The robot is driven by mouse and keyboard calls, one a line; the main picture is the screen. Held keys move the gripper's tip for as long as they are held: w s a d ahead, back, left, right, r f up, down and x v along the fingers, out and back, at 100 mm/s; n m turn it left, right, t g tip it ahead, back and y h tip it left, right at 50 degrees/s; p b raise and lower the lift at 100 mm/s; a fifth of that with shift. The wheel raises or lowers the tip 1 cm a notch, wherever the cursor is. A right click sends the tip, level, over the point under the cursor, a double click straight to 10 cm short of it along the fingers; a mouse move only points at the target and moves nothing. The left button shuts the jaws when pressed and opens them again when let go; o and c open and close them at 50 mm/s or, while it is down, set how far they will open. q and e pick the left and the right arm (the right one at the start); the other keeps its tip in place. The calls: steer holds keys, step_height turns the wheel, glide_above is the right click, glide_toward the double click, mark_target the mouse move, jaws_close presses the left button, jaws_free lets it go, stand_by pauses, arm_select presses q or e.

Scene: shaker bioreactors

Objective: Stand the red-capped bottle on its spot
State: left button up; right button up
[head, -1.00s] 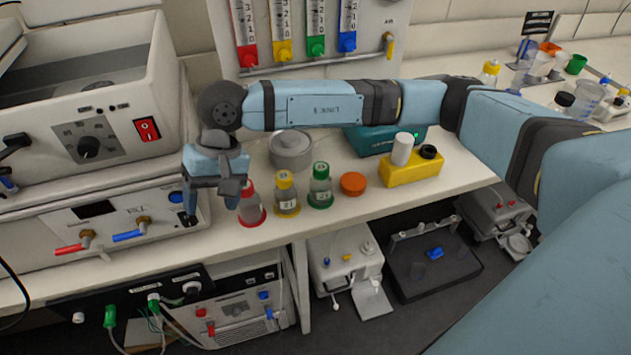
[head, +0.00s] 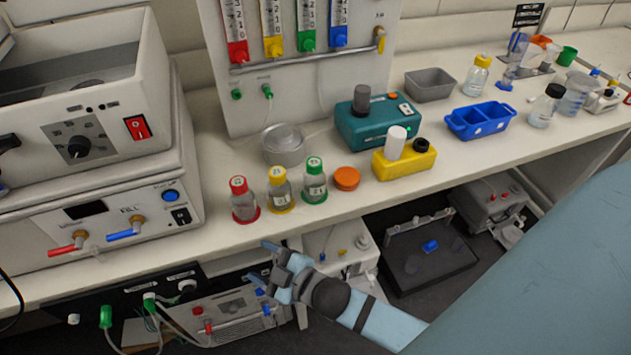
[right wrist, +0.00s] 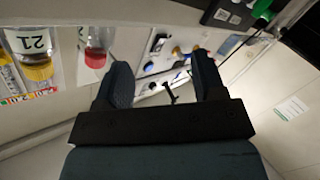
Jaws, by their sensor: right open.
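The red-capped bottle (head: 244,199) stands upright at the left of a row of three bottles near the bench's front edge. A red ring or disc (head: 246,217) shows around its base. My right gripper (head: 265,263) is open and empty, in front of and below the bench edge, apart from the bottle. Its two fingers frame empty space in the right wrist view (right wrist: 163,78). My left gripper is not in view.
The yellow-capped bottle (head: 280,190) and green-capped bottle (head: 314,181) stand just right of it. An orange lid (head: 346,178), a yellow block (head: 404,160) and a grey round pot (head: 283,145) are close by. A control box (head: 120,215) stands left.

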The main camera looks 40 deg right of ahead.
steer(key=s+d+f+m+g+h, duration=0.35)
steer(key=s+d+f+m, duration=0.35)
steer(key=s+f, duration=0.4)
step_height(320, 180, up, 8)
steer(key=m+p, duration=0.1)
steer(key=p, duration=0.7)
steer(key=shift+w+a+g, duration=0.2)
steer(key=shift+a+g, duration=0.15)
steer(key=shift+g, duration=0.1)
steer(key=shift+a+r, duration=0.1)
steer(key=shift+r, duration=0.1)
